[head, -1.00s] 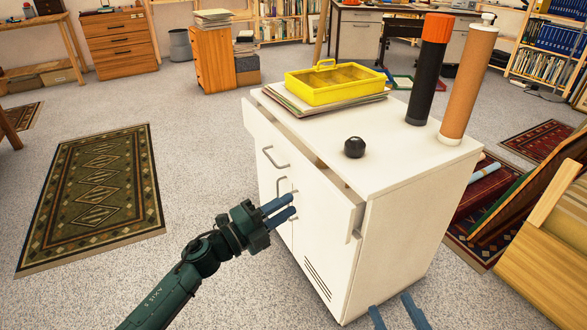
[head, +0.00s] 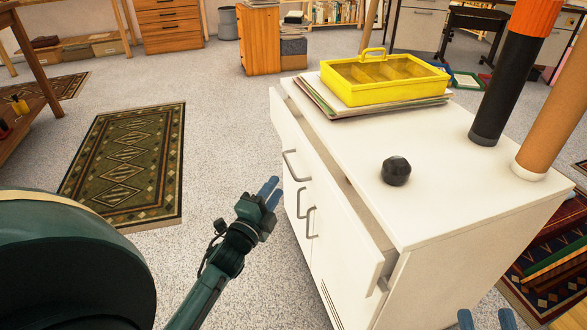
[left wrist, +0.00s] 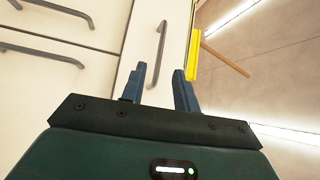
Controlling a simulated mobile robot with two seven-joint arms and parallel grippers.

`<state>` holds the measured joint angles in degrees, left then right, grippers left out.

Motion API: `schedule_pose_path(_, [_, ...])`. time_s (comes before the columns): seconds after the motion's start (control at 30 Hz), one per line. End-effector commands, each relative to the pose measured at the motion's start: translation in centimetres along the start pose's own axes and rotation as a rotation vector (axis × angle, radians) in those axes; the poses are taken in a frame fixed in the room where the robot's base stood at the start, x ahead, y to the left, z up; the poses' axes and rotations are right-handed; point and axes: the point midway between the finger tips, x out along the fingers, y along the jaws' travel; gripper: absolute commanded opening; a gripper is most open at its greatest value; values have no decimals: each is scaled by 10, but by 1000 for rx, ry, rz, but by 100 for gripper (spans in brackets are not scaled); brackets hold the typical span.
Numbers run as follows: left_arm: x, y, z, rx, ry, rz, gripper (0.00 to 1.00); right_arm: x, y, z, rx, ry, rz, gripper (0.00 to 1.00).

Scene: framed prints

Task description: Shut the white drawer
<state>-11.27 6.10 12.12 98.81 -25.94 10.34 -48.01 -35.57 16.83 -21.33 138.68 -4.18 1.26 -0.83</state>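The white drawer (head: 322,180) is at the top of a white cabinet (head: 480,212). Its front stands out from the cabinet, with a dark gap behind it under the top, so it is partly open. Its grey bar handle (head: 290,165) also shows in the left wrist view (left wrist: 158,55). My left gripper (head: 271,190) is open and empty, just left of the cabinet front in the head view. Its fingers (left wrist: 160,88) point toward the drawer front in the left wrist view; contact is not visible. My right gripper (head: 487,321) shows only its fingertips, apart and empty, at the bottom edge.
On the cabinet top are a yellow tray (head: 375,92) on papers, a black knob-like object (head: 396,171), a black tube with orange cap (head: 505,90) and a brown tube (head: 558,110). Door handles (head: 311,222) stick out below the drawer. The floor left is clear around a green rug (head: 130,165).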

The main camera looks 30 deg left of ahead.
Motion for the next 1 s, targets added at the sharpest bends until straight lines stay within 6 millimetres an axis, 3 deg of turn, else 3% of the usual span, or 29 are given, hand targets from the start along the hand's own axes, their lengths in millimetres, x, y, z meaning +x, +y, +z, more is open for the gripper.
schedule_pose_path(0.2, [48,2,0,2,4,-4,31,-2,-2,3,33,19,-7,36])
schedule_pose_path(0.4, [77,1,-1,1,3,-2,31,1,-3,0,37,40,-17,36])
schedule_pose_path(0.6, [88,0,-1,0,2,-1,31,5,0,-13,12,93,-24,36])
schedule_pose_path(0.83, [88,0,-1,0,2,0,31,6,0,-14,9,98,-24,36])
schedule_pose_path(1.0, [88,0,-1,0,2,0,18,6,0,-12,9,93,-24,36])
